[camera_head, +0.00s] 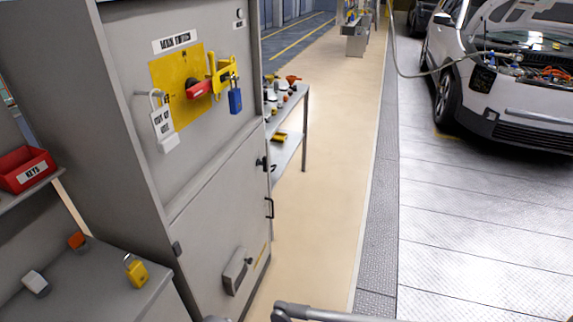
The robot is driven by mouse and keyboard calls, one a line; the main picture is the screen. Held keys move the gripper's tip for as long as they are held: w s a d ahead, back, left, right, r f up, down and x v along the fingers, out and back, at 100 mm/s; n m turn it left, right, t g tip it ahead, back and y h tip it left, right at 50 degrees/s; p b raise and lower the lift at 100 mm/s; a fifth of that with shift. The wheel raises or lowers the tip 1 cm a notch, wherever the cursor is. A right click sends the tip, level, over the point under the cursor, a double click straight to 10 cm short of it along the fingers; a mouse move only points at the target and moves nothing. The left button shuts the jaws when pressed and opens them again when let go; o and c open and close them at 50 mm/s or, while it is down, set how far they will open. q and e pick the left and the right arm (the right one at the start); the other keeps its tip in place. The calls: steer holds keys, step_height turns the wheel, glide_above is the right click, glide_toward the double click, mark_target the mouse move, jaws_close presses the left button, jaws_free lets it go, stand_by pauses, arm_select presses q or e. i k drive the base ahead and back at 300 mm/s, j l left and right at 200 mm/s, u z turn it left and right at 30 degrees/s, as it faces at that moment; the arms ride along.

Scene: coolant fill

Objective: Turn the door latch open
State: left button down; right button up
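A tall grey cabinet (120,110) stands at the left, with a main switch panel above and a lower door (215,215) that looks closed. A grey latch-like fitting (237,270) sits tilted low on this door. A small black knob (262,163) and a black pull handle (269,207) are near the cabinet's right edge. I cannot tell for certain which fitting is the door latch.
The yellow switch plate (165,75) has a red handle (198,90), a yellow hasp (222,70), a blue padlock (235,100) and a white tag (162,120). A bench (90,290) with padlocks stands at left. The beige aisle (320,180) is clear; a white car (510,80) is at right.

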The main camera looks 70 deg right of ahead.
mark_target(264, 163)
steer(key=z, duration=2.15)
steer(key=i+l+u, duration=0.35)
steer(key=i+l, duration=0.25)
steer(key=i+l+u, duration=0.35)
steer(key=i+l, duration=0.2)
steer(key=l, duration=0.25)
steer(key=i+l+u, duration=0.2)
steer(key=l, duration=0.2)
steer(key=i+l+u, duration=0.2)
steer(key=l, duration=0.3)
steer(key=i, duration=0.05)
